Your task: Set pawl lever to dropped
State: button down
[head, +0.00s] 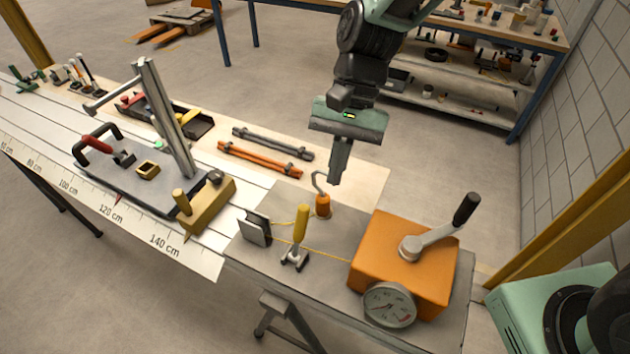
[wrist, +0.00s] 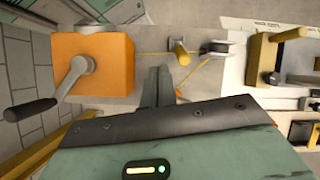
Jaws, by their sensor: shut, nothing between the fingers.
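The pawl lever appears to be the yellow-handled lever (head: 302,222) on a small metal bracket on the grey bench plate, left of the orange winch box (head: 400,262). Its handle stands nearly upright in the head view. In the wrist view the yellow handle (wrist: 181,52) lies just beyond and right of my fingertips. My gripper (head: 335,183) is shut and empty, pointing down above the far side of the plate. It is behind the lever in the head view and apart from it. In the wrist view its fingers (wrist: 157,72) show closed together.
An orange weight with a metal hook (head: 322,206) stands just below my fingertips. A yellow cord runs between the winch box and a pulley block (head: 255,229). The crank (head: 440,235) and dial (head: 389,304) are on the box. A sled with a metal post (head: 165,120) is left.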

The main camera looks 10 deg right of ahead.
jog(key=w+m+p, duration=0.1)
jog(key=w, duration=0.1)
jog(key=w+f+m+y+p, duration=0.1)
jog(key=w+m, duration=0.1)
jog(key=w+m+g+p, duration=0.1)
jog(key=w, duration=0.1)
jog(key=shift+w+d+f+m+y, duration=0.15)
jog(key=shift+d+f+m+y, duration=0.15)
jog(key=shift+f+m, duration=0.1)
jog(key=shift+w+f+m, duration=0.3)
jog(key=shift+w+m, duration=0.1)
jog(key=p, duration=0.4)
send_near(299, 234)
notch_tip(299, 234, down, 3)
jog(key=shift+w+f, duration=0.3)
jog(key=shift+f, duration=0.35)
jog(key=shift+r, duration=0.1)
